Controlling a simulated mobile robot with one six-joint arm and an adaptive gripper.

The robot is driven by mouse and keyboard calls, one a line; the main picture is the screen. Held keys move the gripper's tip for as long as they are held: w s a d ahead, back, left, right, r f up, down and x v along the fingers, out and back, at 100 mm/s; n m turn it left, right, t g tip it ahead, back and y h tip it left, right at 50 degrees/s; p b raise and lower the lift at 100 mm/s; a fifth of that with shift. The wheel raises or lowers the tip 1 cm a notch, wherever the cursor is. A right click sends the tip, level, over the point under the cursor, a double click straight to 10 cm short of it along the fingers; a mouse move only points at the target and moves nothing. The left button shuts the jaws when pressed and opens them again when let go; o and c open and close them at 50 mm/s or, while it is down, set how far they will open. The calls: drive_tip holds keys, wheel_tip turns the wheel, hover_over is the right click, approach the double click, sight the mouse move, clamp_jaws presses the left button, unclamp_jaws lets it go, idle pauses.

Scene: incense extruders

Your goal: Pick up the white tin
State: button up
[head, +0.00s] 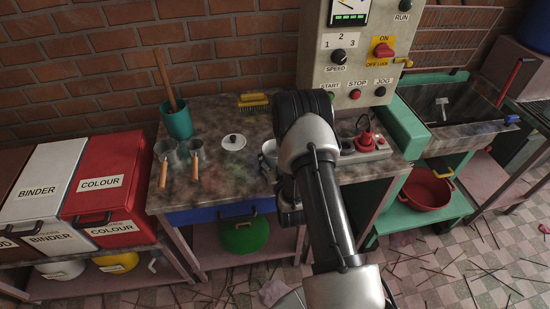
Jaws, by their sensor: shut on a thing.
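A pale, whitish rounded thing, which looks like the white tin (269,148), shows just left of my wrist over the worktable. Most of it is hidden behind my arm. My gripper (266,163) is mostly hidden by my wrist, with only a dark edge showing beside the tin. It is shut on the tin. I cannot tell whether the tin touches the tabletop. A round white lid with a dark knob (233,142) lies flat on the table to the left of the tin.
A control panel (352,55) rises behind. Red COLOUR bin (104,172) stands left, sink (455,108) right.

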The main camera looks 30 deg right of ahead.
drive_tip(key=shift+f, duration=0.1)
drive_tip(key=c, duration=0.4)
